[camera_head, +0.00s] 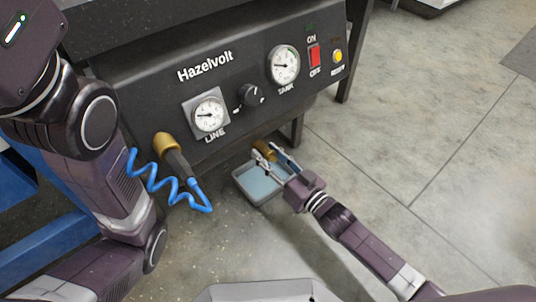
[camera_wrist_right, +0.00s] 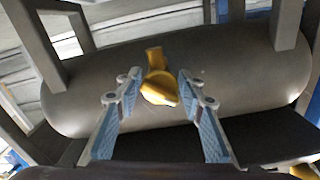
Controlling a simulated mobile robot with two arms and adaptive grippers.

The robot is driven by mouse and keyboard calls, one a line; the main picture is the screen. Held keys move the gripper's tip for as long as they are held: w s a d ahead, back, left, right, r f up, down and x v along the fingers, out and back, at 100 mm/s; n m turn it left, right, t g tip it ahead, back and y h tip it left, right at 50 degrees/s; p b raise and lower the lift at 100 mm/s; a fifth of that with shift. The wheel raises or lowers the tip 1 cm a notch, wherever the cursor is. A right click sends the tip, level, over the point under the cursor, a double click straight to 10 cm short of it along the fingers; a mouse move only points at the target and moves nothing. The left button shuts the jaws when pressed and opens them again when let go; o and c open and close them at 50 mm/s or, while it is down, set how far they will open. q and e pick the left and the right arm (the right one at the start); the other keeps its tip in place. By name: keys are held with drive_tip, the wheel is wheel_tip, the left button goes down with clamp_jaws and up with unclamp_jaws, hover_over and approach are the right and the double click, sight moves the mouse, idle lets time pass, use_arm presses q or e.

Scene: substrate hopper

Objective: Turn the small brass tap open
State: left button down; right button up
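The small brass tap (camera_head: 264,150) sits low under the front panel in the head view, partly hidden by my right gripper. The right wrist view shows the tap (camera_wrist_right: 159,82) on the underside of a grey rounded tank (camera_wrist_right: 230,75), with a stubby stem and a wider handle. My right gripper (camera_head: 272,151) is open, with one finger on each side of the tap. In the right wrist view, its fingers (camera_wrist_right: 159,88) show gaps to the tap on both sides. My left gripper is out of view; only parts of my left arm show.
A shallow tray (camera_head: 259,184) with a bluish inside stands on the floor below the tap. A coiled blue hose (camera_head: 165,186) hangs from a brass fitting (camera_head: 165,143) at left. The panel (camera_head: 150,90) carries gauges, a knob and a red switch. The floor (camera_head: 450,130) at right is clear.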

drive_tip(key=c, duration=0.7)
drive_tip(key=shift+r+p, duration=0.1)
drive_tip(key=shift+p, duration=0.25)
drive_tip(key=shift+c, duration=0.2)
drive_tip(key=n+p, duration=0.2)
drive_tip(key=p, duration=0.1)
drive_tip(key=shift+r+n, duration=0.15)
drive_tip(key=shift+n, duration=0.25)
drive_tip(key=shift+f+n+p, duration=0.2)
drive_tip(key=shift+n+p, duration=0.2)
drive_tip(key=shift+n, duration=0.2)
drive_tip(key=shift+f, duration=0.1)
drive_tip(key=o, duration=1.2)
drive_tip(key=shift+c, duration=0.2)
